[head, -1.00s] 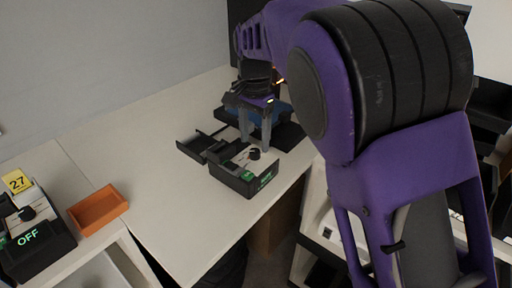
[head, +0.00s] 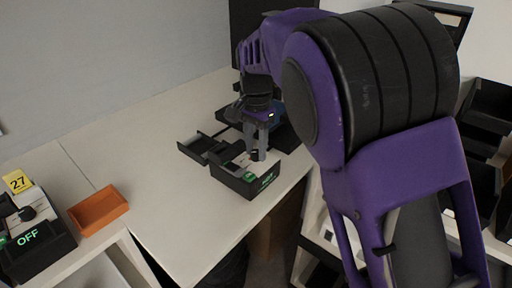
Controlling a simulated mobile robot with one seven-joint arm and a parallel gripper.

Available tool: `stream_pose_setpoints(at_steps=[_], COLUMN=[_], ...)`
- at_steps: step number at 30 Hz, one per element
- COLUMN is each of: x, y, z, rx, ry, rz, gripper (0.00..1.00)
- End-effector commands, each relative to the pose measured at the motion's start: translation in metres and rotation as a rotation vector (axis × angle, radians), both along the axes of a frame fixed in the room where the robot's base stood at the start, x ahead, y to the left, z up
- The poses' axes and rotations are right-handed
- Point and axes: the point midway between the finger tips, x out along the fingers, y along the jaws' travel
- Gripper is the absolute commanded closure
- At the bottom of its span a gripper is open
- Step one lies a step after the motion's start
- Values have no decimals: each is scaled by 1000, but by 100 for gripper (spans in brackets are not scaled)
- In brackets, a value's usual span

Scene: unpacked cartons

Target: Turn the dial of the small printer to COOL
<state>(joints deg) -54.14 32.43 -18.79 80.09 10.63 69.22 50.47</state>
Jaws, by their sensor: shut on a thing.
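The small printer (head: 237,181) is a black box with a pale top, a green patch and a green lit display on its front. It stands on the white table in the middle of the head view. Its display word is too small to read with certainty. My gripper (head: 256,153) points down over the printer's top, its grey fingers shut on the black dial (head: 255,156). The fingers hide most of the dial, so its pointer cannot be seen.
A similar black device (head: 38,252) at the left shows OFF, with a dark knob and a yellow 27 tag (head: 17,181). An orange tray (head: 98,211) lies beside it. An open black tray (head: 199,146) adjoins the printer. The table (head: 150,170) is clear left of the printer.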

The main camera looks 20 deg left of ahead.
Motion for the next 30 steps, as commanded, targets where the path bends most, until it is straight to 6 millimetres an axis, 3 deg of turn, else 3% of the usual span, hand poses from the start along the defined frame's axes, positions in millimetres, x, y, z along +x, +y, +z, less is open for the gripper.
stream_pose_setpoints(at_steps=[14, 30], x=[0, 0], y=[0, 0], z=[3, 3], rx=[1, 1], ry=[1, 0], rz=[88, 522], gripper=[100, 100])
